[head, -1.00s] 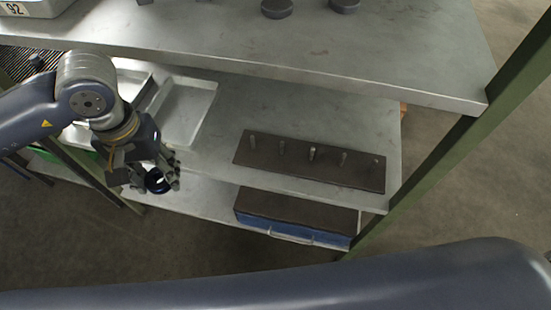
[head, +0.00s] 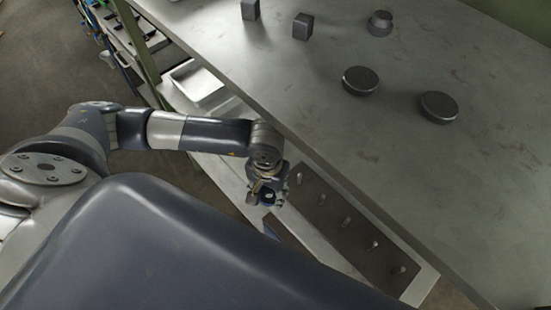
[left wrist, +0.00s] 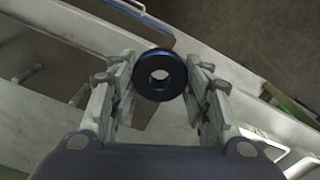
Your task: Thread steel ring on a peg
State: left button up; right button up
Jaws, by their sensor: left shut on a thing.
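My left gripper (head: 267,196) is shut on a dark steel ring (left wrist: 160,76), which shows in the left wrist view between the two fingertips with its hole facing the camera. In the head view the ring is small and partly hidden by the fingers. The dark peg board (head: 333,226) lies on the lower shelf, with several short upright metal pegs, one in its middle (head: 347,222). The gripper is beside the board's far left end, and the ring is apart from every peg. In the left wrist view a peg (left wrist: 30,72) shows at left. My right gripper is out of view.
The upper table (head: 410,160) overhangs close to the board's right side, with dark round pieces (head: 361,80) and small blocks (head: 303,26) on it. A white tray (head: 198,86) lies on the shelf beyond my left wrist. A green post (head: 137,45) stands farther back.

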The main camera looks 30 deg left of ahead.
aim_at(300, 174)
pick_arm(q)
jog(key=shift+w+d, duration=0.35)
jog(key=shift+w, duration=0.3)
jog(key=shift+w+d, duration=0.2)
jog(key=shift+w, duration=0.35)
jog(key=shift+w+d+f+b, duration=0.15)
jog(key=shift+w+d, duration=0.4)
jog(key=shift+w, duration=0.9)
jog(key=shift+w+d+r+b, duration=0.15)
jog(key=shift+w+d, duration=0.35)
jog(key=shift+w, duration=0.95)
jog(key=shift+w+d+f+b, duration=0.15)
jog(key=shift+w+d, duration=0.4)
jog(key=shift+w, duration=0.9)
jog(key=shift+f+b, duration=1.3)
jog(key=shift+b, duration=0.1)
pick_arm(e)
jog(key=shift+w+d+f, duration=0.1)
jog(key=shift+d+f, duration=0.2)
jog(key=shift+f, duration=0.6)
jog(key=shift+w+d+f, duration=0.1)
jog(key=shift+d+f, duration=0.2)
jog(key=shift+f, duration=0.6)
